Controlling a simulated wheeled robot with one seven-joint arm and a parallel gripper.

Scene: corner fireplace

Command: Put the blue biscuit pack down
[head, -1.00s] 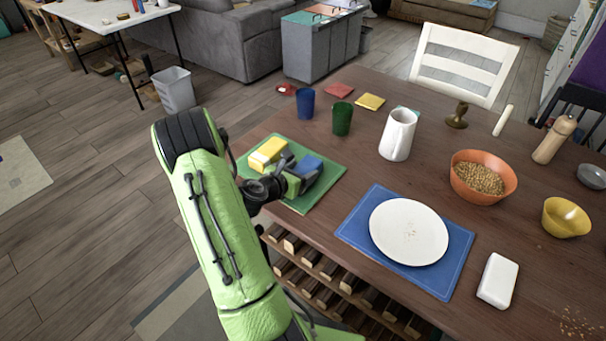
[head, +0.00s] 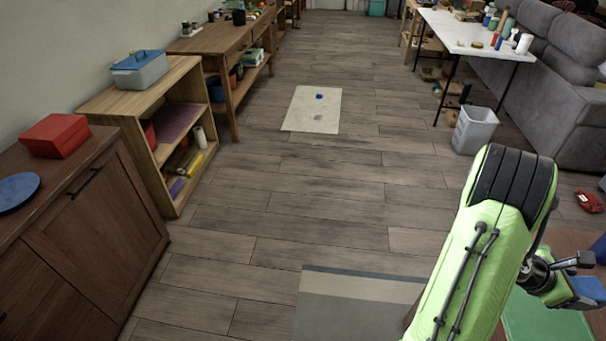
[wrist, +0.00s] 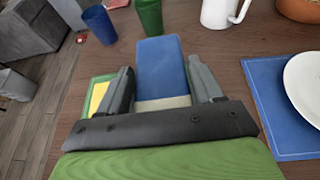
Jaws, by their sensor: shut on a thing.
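My gripper (wrist: 160,72) is shut on the blue biscuit pack (wrist: 161,64). The pack sits between the two grey fingers, with a pale band at its near end. In the head view my gripper (head: 582,282) is at the right edge, and part of the blue pack (head: 590,291) shows there beside the green mat (head: 545,322). A strip of the green mat (wrist: 91,84) and a yellow block (wrist: 98,95) show left of the left finger in the wrist view. I cannot tell how high the pack is above the table (wrist: 223,48).
In the wrist view a blue cup (wrist: 99,24), a green cup (wrist: 149,17) and a white jug (wrist: 216,13) stand beyond the pack. A white plate (wrist: 306,80) on a blue mat (wrist: 262,75) is at right. The head view shows open floor (head: 270,235) and a red box (head: 55,135) on a cabinet.

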